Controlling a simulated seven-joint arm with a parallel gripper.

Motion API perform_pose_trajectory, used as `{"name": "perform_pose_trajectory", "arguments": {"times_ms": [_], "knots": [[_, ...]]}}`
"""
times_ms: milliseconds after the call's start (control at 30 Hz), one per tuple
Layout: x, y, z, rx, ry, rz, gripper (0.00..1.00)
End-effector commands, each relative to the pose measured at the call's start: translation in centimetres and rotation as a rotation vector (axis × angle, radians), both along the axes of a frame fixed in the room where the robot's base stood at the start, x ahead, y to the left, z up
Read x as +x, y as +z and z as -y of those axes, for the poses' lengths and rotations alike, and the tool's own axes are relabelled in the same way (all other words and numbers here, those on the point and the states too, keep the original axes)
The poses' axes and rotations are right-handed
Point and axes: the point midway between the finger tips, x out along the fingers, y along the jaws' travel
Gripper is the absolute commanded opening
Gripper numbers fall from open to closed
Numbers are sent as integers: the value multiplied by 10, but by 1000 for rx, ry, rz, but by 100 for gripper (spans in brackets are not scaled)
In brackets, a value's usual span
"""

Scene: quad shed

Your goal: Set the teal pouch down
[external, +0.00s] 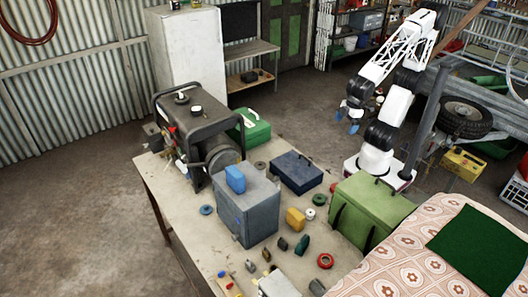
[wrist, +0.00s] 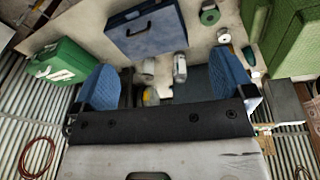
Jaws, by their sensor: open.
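A small dark teal item (external: 302,243), which looks like the teal pouch, stands on the table among small objects in front of the green crate. A small teal shape also shows below a white roll in the wrist view (wrist: 249,56), but I cannot tell for sure that it is the same item. My gripper (external: 352,117) is raised behind the table, well away from the teal item. In the wrist view its blue fingers (wrist: 163,88) are spread wide apart. I see nothing held between them; small items seen through the gap lie beyond.
The table (external: 185,222) is crowded: a generator (external: 198,130), a grey box (external: 247,212) with a blue item (external: 235,179) on top, a blue case (external: 297,172) and a green crate (external: 372,205). A yellow item (external: 295,219) and a red ring (external: 325,261) lie near the teal item.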

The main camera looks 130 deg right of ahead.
Motion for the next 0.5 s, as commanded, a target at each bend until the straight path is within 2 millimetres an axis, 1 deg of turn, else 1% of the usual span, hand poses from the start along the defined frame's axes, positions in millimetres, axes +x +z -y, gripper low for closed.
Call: {"name": "perform_pose_trajectory", "arguments": {"times_ms": [33,200,333,500], "knots": [[-15,0,3,13,26,10,100],[-53,-6,8,44,122,33,100],[-71,-10,9,57,174,50,100],[-80,-12,10,63,205,59,100]]}}
